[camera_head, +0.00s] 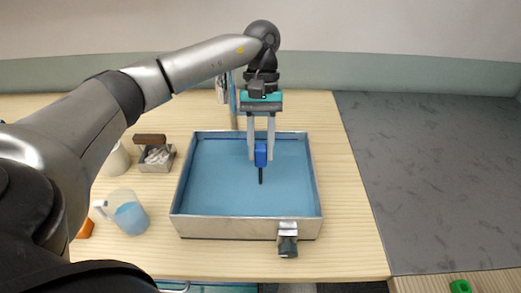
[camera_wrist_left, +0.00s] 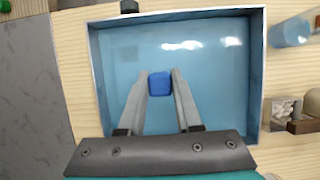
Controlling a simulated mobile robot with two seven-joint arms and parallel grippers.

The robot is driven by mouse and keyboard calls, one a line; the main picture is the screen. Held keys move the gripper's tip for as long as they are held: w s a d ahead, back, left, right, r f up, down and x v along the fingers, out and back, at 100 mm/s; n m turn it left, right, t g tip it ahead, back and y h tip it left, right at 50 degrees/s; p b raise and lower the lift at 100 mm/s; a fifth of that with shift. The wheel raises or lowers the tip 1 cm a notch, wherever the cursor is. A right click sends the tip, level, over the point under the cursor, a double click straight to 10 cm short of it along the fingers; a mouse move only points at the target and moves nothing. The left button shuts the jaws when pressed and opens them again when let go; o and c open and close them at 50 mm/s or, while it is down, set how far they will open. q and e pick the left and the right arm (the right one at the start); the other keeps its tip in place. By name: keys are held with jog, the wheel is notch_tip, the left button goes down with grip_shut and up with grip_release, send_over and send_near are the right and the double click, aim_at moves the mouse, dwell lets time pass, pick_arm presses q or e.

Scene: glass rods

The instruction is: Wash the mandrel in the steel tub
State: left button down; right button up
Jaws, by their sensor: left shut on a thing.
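The mandrel (camera_head: 261,155) has a blue block-like handle and a thin dark rod pointing down. My left gripper (camera_head: 260,158) is shut on the blue handle and holds it upright over the steel tub. The handle also shows between the fingertips in the left wrist view (camera_wrist_left: 160,85). The steel tub (camera_head: 245,228) is a wide rectangular basin with blue water in it. The rod's lower end is over the water area; I cannot tell whether it dips in. My right gripper is not in view.
Left of the tub stand a jug with blue liquid (camera_head: 130,217), a small box of white pieces (camera_head: 157,158) with a brown-topped item behind, and a pale cup (camera_head: 117,160). A tap-like fitting (camera_head: 288,240) is on the tub's front. Grey floor lies right of the table.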

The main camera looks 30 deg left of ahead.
pick_arm(q)
jog(key=shift+r+p, duration=1.5)
jog(key=shift+r, duration=1.6)
notch_tip(320, 180, up, 5)
jog(key=p, duration=0.2)
jog(key=shift+p, duration=0.35)
